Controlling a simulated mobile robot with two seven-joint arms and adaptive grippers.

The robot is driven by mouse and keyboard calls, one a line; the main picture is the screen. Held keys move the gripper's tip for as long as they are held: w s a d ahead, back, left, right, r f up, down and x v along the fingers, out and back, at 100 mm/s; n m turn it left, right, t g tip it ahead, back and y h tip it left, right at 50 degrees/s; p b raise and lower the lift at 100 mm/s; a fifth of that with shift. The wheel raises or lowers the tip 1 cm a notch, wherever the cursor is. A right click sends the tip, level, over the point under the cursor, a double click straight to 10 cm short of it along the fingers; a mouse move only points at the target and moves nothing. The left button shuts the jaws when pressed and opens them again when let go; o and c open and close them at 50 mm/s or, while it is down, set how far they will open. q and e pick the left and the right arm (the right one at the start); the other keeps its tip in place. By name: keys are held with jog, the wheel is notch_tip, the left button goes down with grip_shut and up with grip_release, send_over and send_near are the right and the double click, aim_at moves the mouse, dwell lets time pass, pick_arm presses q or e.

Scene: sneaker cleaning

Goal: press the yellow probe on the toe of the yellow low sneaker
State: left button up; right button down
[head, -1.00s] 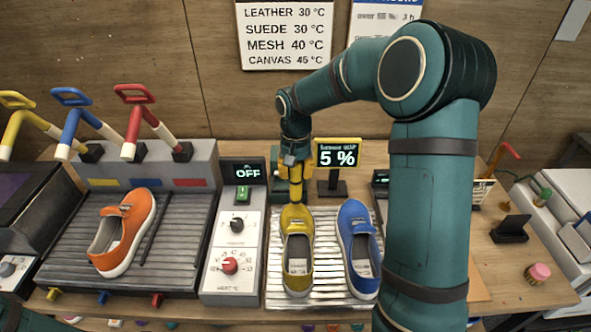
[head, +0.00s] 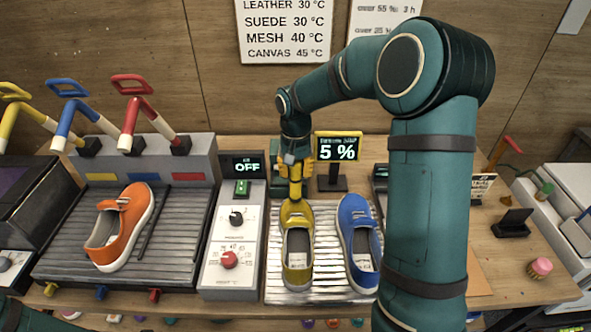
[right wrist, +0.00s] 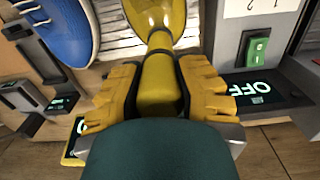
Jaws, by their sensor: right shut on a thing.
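The yellow low sneaker (head: 296,218) lies on the slatted metal rack, toe pointing to the back. My right gripper (head: 295,172) is above its toe, shut on the yellow probe (head: 295,190). The probe points down and its lower end meets the toe in the head view; I cannot tell how firmly it touches. In the right wrist view the fingers clasp both sides of the probe (right wrist: 158,85), with a glossy yellow flared shape beyond it. My left gripper is not in view.
A blue sneaker (head: 360,245) lies close to the right of the yellow one. A grey control box (head: 215,285) stands on the left, its display reading OFF. An orange sneaker (head: 121,228) lies on the left rack.

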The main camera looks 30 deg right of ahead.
jog(key=shift+f, duration=0.4)
dwell(0.3)
jog(key=shift+f, duration=0.1)
dwell(0.8)
jog(key=shift+r+p, duration=2.6)
jog(key=shift+r, duration=0.95)
